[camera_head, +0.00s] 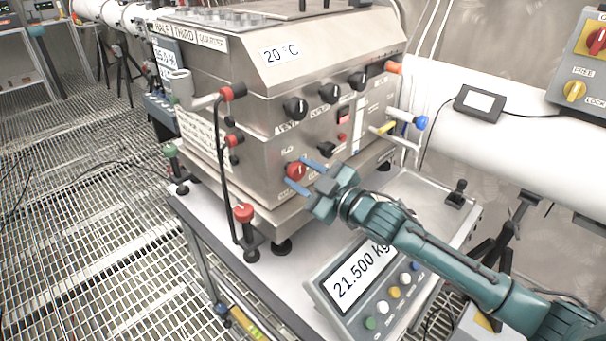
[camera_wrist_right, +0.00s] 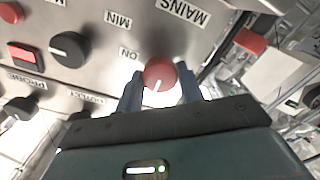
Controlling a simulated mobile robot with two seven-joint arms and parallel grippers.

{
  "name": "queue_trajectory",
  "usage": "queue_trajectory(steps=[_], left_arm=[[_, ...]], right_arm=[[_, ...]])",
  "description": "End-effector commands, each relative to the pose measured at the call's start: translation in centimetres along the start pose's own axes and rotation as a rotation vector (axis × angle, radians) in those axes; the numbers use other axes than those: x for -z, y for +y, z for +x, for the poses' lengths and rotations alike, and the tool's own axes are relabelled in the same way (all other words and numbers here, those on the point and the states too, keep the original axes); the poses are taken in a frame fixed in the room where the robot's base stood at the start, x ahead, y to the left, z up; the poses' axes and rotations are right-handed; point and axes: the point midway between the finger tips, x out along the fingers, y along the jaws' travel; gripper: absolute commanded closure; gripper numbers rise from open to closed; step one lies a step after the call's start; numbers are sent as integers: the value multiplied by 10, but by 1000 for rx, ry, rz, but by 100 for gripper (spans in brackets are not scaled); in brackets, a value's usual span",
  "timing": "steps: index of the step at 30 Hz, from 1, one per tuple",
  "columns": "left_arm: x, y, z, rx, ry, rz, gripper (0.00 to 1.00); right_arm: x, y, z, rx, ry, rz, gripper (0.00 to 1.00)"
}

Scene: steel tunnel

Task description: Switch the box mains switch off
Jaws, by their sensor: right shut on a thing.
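The steel box (camera_head: 262,120) stands on a white-topped bench. Its mains switch is a red round knob (camera_head: 296,170) low on the front panel, near the left corner. The knob (camera_wrist_right: 158,73) also shows in the right wrist view, with a white pointer line and inverted labels reading MAINS and ON nearby. My right gripper (camera_head: 306,175) reaches in from the right, its two blue fingers on either side of the knob and shut on it. The same gripper (camera_wrist_right: 158,90) shows in the wrist view. My left gripper is not in view.
Black knobs (camera_head: 330,92) and a red rocker switch (camera_head: 343,117) sit on the same panel. A red-topped post (camera_head: 244,213) stands at the bench's front left. A white pipe (camera_head: 500,150) runs behind.

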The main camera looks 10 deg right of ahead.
Motion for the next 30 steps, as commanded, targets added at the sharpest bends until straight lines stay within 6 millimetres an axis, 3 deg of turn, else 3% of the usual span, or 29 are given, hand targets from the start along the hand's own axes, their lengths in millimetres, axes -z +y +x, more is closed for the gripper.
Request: queue_trajectory(steps=[2,3,11,20,30], left_arm=[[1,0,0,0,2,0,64],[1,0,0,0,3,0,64],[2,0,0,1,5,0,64],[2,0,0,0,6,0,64],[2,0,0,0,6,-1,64]], right_arm=[[0,0,0,0,0,-6,85],[0,0,0,0,0,-6,62],[0,0,0,0,0,-3,41],[4,3,0,-1,1,-2,41],[52,36,0,-1,3,-5,41]])
